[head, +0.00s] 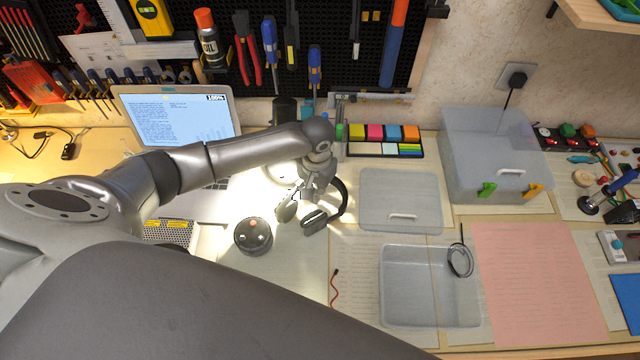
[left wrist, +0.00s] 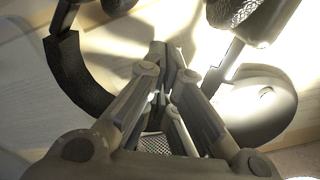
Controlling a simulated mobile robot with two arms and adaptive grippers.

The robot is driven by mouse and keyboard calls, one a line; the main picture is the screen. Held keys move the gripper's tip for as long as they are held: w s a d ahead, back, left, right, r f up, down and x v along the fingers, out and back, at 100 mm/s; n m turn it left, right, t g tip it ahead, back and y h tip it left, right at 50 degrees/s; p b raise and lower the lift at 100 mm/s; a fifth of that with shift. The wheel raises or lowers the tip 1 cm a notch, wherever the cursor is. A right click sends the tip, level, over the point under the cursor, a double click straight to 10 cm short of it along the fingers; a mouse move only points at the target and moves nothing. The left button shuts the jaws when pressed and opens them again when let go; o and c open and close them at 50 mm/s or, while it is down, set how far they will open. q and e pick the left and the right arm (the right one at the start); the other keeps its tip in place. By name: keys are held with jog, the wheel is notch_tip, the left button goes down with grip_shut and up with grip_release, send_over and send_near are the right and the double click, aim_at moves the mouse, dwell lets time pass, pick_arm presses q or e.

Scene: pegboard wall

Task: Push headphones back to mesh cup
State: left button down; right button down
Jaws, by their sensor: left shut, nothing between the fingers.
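The headphones (head: 341,200) lie on the worktable, right of the round black device, with a dark curved band and grey ear cups. My left gripper (head: 303,193) is low over them, between the band and an ear cup, its fingers together and empty. In the left wrist view, the closed fingertips (left wrist: 165,62) sit between the dark band (left wrist: 75,75) at left and a grey ear cup (left wrist: 262,100) at right. I cannot tell whether they touch. A dark cup (head: 285,108) stands behind my forearm by the pegboard, partly hidden; its mesh is not clear. My right gripper is out of view.
A round black device (head: 253,236) stands left of the headphones. A laptop (head: 175,118) is behind my arm. A clear lid (head: 400,190) and an open clear bin (head: 385,290) lie to the right. Bare table shows in front of the headphones.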

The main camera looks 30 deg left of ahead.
pick_arm(q)
jog(key=shift+w, duration=0.7)
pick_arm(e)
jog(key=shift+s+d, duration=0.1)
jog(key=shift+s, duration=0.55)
pick_arm(q)
jog(key=shift+w+d+b, duration=0.2)
jog(key=shift+w+b, duration=0.15)
jog(key=shift+w, duration=1.5)
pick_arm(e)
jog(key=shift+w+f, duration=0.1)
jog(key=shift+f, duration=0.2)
